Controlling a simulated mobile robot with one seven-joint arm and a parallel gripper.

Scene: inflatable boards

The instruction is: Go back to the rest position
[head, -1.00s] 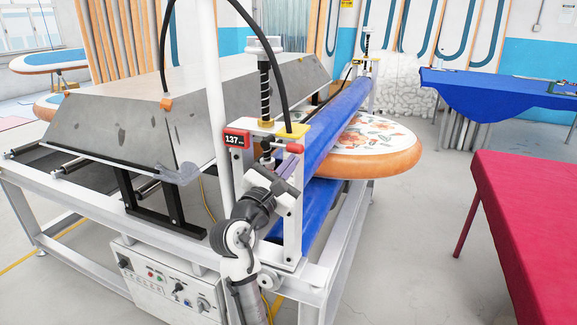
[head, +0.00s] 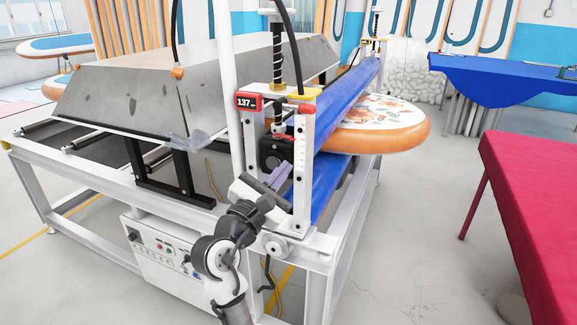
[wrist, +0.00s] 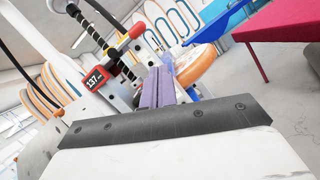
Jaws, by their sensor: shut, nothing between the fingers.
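My gripper (head: 284,168) is in front of the near end of the roller machine (head: 303,150), below its red display that reads 137. Its slim purple-grey fingers are together and hold nothing. In the wrist view my gripper (wrist: 157,71) points toward the machine's end post, with the display (wrist: 93,79) to its left. I cannot tell whether the fingertips touch the machine. My arm is bent low in front of the frame.
A floral board with an orange rim (head: 385,137) sticks out right of the blue rollers (head: 350,95). A control box (head: 165,255) hangs under the white frame. A red table (head: 540,180) stands at right and a blue-covered table (head: 490,75) behind. Floor between is clear.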

